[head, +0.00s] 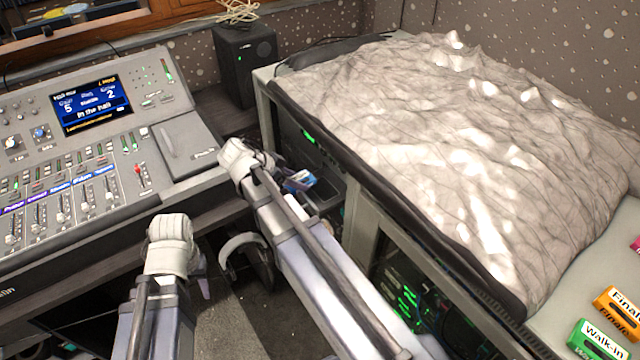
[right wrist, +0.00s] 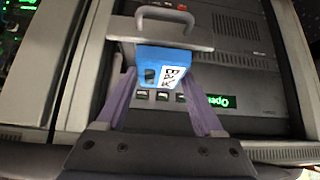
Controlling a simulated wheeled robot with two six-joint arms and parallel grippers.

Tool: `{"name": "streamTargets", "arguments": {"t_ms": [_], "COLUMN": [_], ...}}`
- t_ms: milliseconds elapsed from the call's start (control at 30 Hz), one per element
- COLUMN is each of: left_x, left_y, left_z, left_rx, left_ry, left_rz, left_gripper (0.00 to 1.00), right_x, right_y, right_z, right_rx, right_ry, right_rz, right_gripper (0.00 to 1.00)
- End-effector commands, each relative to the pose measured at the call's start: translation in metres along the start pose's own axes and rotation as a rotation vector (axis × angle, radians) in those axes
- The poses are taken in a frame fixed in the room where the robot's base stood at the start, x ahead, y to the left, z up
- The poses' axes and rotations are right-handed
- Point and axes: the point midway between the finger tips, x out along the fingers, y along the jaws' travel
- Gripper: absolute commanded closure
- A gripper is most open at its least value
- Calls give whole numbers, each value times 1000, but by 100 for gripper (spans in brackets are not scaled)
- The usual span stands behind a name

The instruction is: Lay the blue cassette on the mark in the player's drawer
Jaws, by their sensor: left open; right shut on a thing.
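The blue cassette (right wrist: 152,72) with a white label is between the purple fingers of my right gripper (right wrist: 162,84), which is shut on it. It also shows in the head view (head: 298,181), at the front of the rack. The player (right wrist: 245,65), with a green "Open" display, lies behind it in the right wrist view. The player's drawer (right wrist: 178,14), with a grey handle, is beside the cassette's far end. I cannot tell whether the cassette touches the drawer; its mark is not visible. My left gripper (head: 204,287) is open, low below the desk and away from the player.
The lighting console (head: 90,150) fills the left. A black speaker (head: 246,62) stands behind. A crumpled cloth (head: 450,140) covers the rack top. A green cassette (head: 597,340), an orange cassette (head: 618,308) and part of a pink one (head: 636,244) lie at the right.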

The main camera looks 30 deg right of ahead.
Motion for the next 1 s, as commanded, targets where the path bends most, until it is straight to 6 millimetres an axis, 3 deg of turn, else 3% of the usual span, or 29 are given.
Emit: {"name": "streamTargets", "arguments": {"t_ms": [100,367,400,500,1000], "left_x": [0,2,15,25,42], "left_y": [0,0,2,2,4], "left_z": [0,0,-1,-2,-2], "left_rx": [0,0,0,0,1], "left_ry": [0,0,0,0,0], "left_rz": [0,0,0,0,0], "left_gripper": [58,58,58,58,58], "right_x": [21,59,66,73,86], "right_y": [2,4,4,4,4], "right_z": [-24,-63,-52,-45,-33], "right_rx": [4,2,-1,-1,0], "right_ry": [0,-1,-1,0,0], "right_rz": [3,1,-1,-1,-1], "right_gripper": [87,87,87,87,87]}}
